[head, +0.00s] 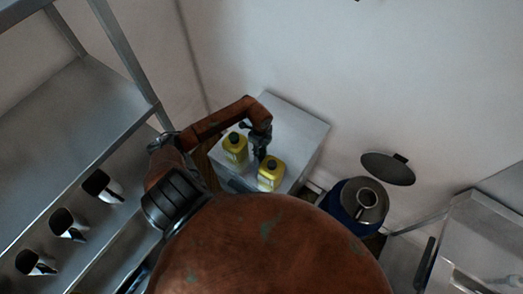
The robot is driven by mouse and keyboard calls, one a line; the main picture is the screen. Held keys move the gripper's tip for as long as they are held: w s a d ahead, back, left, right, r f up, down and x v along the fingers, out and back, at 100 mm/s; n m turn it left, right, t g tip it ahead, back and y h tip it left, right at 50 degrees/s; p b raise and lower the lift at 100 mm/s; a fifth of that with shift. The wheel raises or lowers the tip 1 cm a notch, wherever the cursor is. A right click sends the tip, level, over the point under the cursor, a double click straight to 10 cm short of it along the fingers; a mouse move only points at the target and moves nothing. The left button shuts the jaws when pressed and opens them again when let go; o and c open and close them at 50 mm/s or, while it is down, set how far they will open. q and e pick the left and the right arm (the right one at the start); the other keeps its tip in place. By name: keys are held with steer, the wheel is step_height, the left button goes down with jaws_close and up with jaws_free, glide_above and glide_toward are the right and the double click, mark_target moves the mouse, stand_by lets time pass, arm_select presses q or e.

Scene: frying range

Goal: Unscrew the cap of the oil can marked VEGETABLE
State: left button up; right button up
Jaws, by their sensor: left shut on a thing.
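Two yellow oil cans stand upright on a grey metal box top (303,128): a left can (236,153) and a right, nearer can (270,177). Each shows a dark spot at its top. Their labels are too small to read, so I cannot tell which is marked VEGETABLE. My left gripper (259,156) points down between the cans, close to the top of the right one. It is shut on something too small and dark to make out. Whether it touches a can is unclear. My right gripper is not in view.
A blue drum (346,203) with a metal funnel-like piece in it stands right of the box. A dark round lid (388,168) is beside it. Steel shelving (75,110) with several dark-mouthed metal containers fills the left. A steel unit (480,245) stands at right.

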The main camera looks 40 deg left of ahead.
mark_target(261, 152)
arm_select(q)
steer(key=shift+f, duration=0.15)
steer(key=o, duration=1.3)
step_height(261, 152, up, 12)
steer(key=p, duration=0.8)
steer(key=shift+r, duration=0.2)
